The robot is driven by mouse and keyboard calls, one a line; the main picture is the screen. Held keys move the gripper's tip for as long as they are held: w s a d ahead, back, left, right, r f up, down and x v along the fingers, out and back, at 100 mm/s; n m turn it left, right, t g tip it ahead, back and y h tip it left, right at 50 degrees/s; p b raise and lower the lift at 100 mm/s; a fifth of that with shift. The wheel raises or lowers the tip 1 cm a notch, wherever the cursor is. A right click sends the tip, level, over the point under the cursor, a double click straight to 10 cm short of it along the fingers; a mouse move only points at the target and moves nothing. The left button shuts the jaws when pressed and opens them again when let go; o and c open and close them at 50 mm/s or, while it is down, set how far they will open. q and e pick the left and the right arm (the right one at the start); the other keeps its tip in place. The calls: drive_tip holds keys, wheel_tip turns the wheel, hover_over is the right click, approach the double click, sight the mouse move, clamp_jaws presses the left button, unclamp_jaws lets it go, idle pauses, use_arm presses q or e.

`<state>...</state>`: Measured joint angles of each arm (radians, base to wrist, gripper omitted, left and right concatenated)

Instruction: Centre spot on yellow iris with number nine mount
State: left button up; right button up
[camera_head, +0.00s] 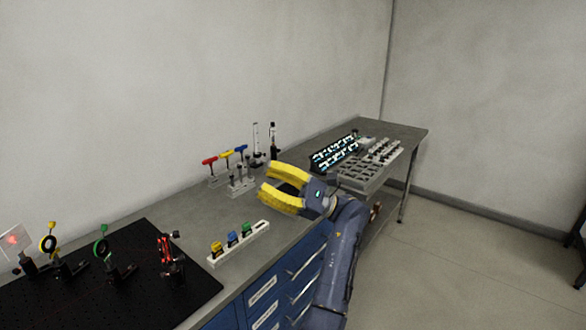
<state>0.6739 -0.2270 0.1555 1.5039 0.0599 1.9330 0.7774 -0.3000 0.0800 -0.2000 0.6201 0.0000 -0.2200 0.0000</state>
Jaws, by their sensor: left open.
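The yellow iris (48,244) is a yellow ring on a black post mount, at the left on the black breadboard (130,300). A red spot (12,240) glows on a clear, whitish plate (16,246) at the far left. A mount with red parts (167,253) stands near the breadboard's right edge. No number nine is readable on any mount. My left gripper (268,181), with yellow fingers, is open and empty over the bench, well to the right of the breadboard. My right gripper is out of view.
A green iris (102,248) stands between the yellow iris and the red mount. A white holder (256,243) carries yellow, blue and green pieces. Red, yellow and blue-handled tools (228,154) stand behind. Bare bench lies behind the holder.

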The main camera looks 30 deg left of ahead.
use_arm(q)
drive_tip(key=w+d+m+t+y, duration=0.2)
drive_tip(key=w+m+t+y, duration=0.3)
drive_tip(key=w+m+y, duration=0.1)
drive_tip(key=shift+w+d+r+m, duration=0.4)
drive_tip(key=shift+w+m, duration=0.25)
drive_tip(key=shift+m, duration=0.25)
